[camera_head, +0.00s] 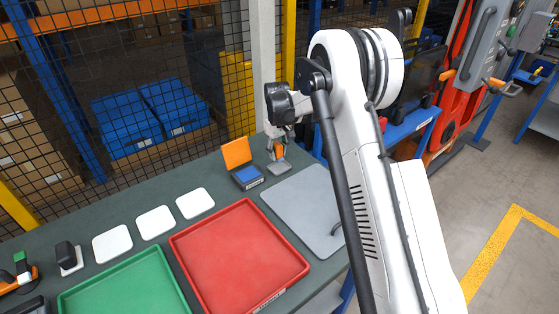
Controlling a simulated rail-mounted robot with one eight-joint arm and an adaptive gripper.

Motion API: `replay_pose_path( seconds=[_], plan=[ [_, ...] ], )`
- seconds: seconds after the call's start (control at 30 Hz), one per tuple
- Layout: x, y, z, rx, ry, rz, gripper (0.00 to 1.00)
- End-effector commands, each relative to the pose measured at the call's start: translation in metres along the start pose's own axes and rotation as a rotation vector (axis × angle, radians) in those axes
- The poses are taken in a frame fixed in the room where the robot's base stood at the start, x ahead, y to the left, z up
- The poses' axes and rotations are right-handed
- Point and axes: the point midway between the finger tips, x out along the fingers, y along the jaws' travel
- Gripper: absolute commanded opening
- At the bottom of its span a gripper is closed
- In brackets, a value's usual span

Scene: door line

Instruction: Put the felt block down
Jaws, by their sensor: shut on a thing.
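My gripper (277,153) is at the back of the dark green bench, pointing down. It is shut on a small grey block (279,167), which appears to be the felt block. The block is at or just above the bench top; I cannot tell whether it touches. It is right of a small blue box with an open orange lid (237,153) and behind a flat grey panel (305,208). The fingers are small in this view and partly hide the block.
A red tray (240,255) and a green tray (125,290) lie in front. Several white square pads (155,221) form a row at left, beside a dark block on a white base (67,256). A mesh fence (130,110) stands behind the bench.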

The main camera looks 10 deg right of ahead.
Motion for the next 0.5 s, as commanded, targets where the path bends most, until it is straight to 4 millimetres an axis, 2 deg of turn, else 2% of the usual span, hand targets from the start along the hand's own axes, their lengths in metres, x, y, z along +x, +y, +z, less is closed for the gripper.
replay_pose_path(
  seconds=[0.23,0.5],
  plan=[
    [0.011,0.008,0.002,-0.001,0.0,0.0,0.0],
    [0.043,0.008,0.002,0.0,0.0,0.0,0.0]
  ],
)
